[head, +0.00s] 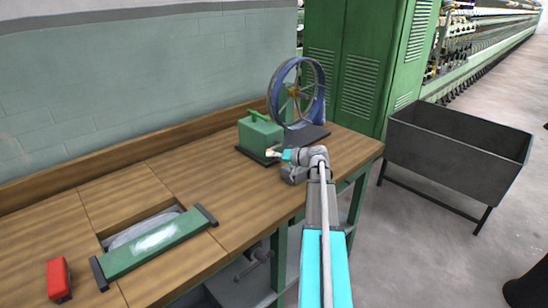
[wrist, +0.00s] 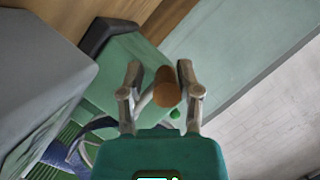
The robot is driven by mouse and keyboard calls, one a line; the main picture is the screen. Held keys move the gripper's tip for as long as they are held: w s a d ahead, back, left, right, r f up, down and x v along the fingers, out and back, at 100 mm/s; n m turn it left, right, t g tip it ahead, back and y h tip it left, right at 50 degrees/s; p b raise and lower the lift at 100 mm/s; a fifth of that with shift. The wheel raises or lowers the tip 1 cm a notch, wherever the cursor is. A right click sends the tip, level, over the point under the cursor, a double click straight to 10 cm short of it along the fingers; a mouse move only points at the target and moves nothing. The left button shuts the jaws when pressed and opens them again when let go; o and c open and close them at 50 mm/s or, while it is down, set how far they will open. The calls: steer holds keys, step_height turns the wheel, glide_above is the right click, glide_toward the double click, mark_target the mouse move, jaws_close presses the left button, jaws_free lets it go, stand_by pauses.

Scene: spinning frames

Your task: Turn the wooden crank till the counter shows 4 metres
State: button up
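A green box-shaped device (head: 259,134) with a large blue-rimmed wheel (head: 298,92) stands at the far right of the wooden bench. My gripper (head: 274,153) is at the front of the box, low over the bench. In the wrist view, the brown wooden crank handle (wrist: 166,88) shows end-on between the two fingers of my gripper (wrist: 160,72). The handle is close to the right finger, with a gap to the left finger. I cannot tell whether it touches the right one. A curved grey crank arm runs behind the handle. No counter reading is legible.
The bench top (head: 150,210) is mostly clear. A green panel with dark ends (head: 153,244) lies over a bench opening, and a red block (head: 58,279) is at front left. A grey metal trough (head: 458,150) and a green cabinet (head: 356,65) stand to the right.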

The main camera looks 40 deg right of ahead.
steer(key=shift+d, duration=0.1)
jaws_close()
steer(key=shift+w+r+m+t+y, duration=0.1)
steer(key=shift+r+m+t+y, duration=0.2)
steer(key=shift+r+m, duration=0.5)
steer(key=shift+f, duration=0.15)
steer(key=shift+o, duration=2.1)
jaws_free()
steer(key=shift+d, duration=0.1)
steer(key=shift+o, duration=0.7)
steer(key=shift+a+f, duration=0.2)
